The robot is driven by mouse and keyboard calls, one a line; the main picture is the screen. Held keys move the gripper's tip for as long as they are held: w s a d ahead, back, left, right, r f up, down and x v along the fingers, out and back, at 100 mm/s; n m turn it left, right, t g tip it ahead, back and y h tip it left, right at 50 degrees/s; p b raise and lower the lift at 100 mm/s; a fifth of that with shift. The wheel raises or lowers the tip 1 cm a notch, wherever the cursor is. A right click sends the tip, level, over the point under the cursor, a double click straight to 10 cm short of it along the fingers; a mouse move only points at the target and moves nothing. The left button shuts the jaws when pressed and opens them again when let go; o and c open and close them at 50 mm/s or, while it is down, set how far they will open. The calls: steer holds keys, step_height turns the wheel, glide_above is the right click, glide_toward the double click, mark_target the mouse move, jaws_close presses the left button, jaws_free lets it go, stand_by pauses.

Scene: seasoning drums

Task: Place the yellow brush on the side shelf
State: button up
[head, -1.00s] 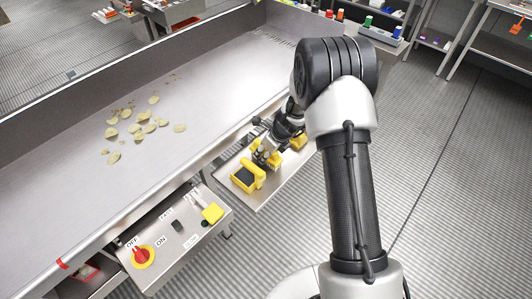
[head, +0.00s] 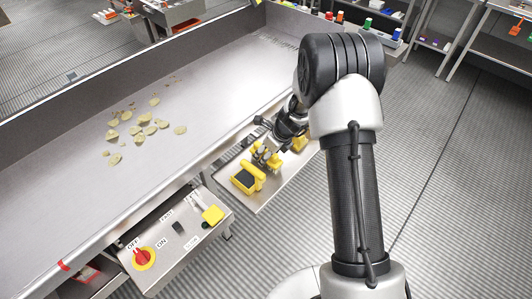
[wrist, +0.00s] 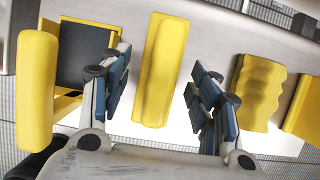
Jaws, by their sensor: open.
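A long yellow block, which looks like the yellow brush (wrist: 162,70), lies on the pale metal side shelf (head: 263,200) in the wrist view. No bristles show. My gripper (wrist: 158,95) is open, with one blue-padded finger on each side of the block and a gap to both. In the head view my gripper (head: 266,157) is low over the shelf beside the long table, and the brush is partly hidden behind it.
A yellow-handled tool with a dark pan (head: 247,179) is left of my gripper. A wavy yellow piece (wrist: 258,92) and another yellow piece (wrist: 303,105) lie to the right. The steel table (head: 95,200) carries scattered chips (head: 145,125). A control box (head: 172,240) stands in front.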

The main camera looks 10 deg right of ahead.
steer(key=p+v, duration=0.3)
steer(key=v, duration=0.6)
steer(key=shift+d+r, duration=0.1)
steer(key=shift+r, duration=0.2)
steer(key=shift+s+r, duration=0.15)
steer(key=shift+r, duration=0.25)
steer(key=s+a+r+n, duration=0.2)
steer(key=s+r+n, duration=0.5)
steer(key=r, duration=0.3)
steer(key=s+a+r+n, duration=0.3)
steer(key=s+r+n, duration=0.3)
steer(key=r+n, duration=0.3)
steer(key=s+d+r+n+h, duration=0.1)
steer(key=s+r+n, duration=0.2)
steer(key=s+n, duration=0.3)
steer(key=s+d+r+n+t+h, duration=0.1)
steer(key=s+n, duration=0.5)
steer(key=s, duration=0.7)
steer(key=shift+d+r+n+h, duration=0.35)
steer(key=shift+d+r, duration=0.35)
steer(key=shift+r, duration=0.3)
